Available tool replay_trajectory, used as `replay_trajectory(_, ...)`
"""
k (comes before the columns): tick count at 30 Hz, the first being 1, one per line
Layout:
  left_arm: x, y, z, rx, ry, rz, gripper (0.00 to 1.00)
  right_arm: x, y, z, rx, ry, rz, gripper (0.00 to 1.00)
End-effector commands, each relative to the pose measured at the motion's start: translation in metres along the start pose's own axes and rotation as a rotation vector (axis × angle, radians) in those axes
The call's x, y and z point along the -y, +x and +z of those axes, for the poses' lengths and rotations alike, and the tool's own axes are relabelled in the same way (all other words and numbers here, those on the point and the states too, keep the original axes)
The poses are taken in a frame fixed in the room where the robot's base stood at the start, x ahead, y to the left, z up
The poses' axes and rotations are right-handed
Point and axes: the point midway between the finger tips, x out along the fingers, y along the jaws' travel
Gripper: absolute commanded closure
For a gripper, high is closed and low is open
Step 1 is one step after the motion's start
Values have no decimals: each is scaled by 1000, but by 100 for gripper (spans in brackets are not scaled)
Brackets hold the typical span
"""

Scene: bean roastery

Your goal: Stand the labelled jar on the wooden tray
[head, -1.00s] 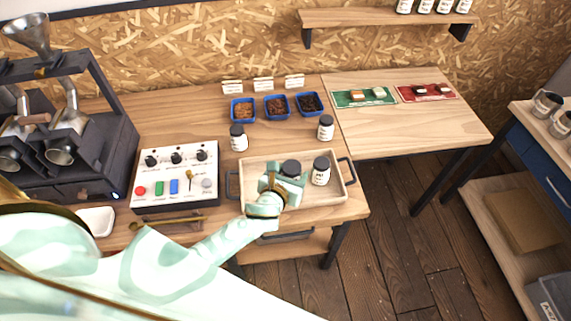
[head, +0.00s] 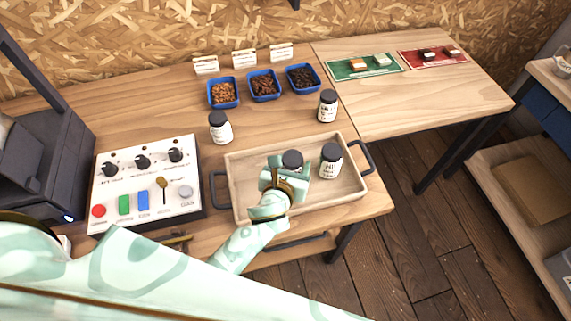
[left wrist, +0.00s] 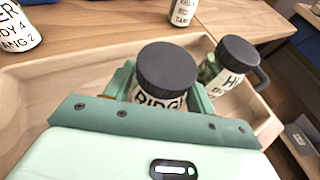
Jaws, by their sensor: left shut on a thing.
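My left gripper (head: 283,178) is shut on a white jar with a black lid (head: 292,158). In the left wrist view the held jar (left wrist: 166,75) looks upright, and its label, partly hidden by the fingers, reads "RIDG". My right gripper is out of view.
Two more jars stand behind the tray, one left (head: 221,130) and one right (head: 327,107). A control panel (head: 150,180) lies left of the tray. Blue bins of beans (head: 264,86) stand farther back. The tray has dark side handles (head: 368,158).

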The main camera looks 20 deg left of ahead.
Motion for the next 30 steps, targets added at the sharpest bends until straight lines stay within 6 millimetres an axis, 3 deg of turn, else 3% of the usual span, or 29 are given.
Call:
replay_trajectory(5, 2, -1, 1, 2, -1, -1, 73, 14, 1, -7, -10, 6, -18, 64)
replay_trajectory(11, 2, 1, -2, 2, 1, -1, 73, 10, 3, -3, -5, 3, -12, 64)
replay_trajectory(12, 2, 1, -3, 1, 2, -1, 42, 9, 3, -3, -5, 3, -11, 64)
replay_trajectory(14, 2, 1, -2, 1, 1, -1, 25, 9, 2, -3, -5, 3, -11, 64)
replay_trajectory(15, 2, 1, -2, 1, 1, -1, 23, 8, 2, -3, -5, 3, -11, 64)
replay_trajectory(25, 2, -3, 2, 1, -1, -1, 23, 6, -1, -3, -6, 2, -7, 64)
replay_trajectory(30, 2, -34, 2, -1, -1, -1, 23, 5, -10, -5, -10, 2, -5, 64)
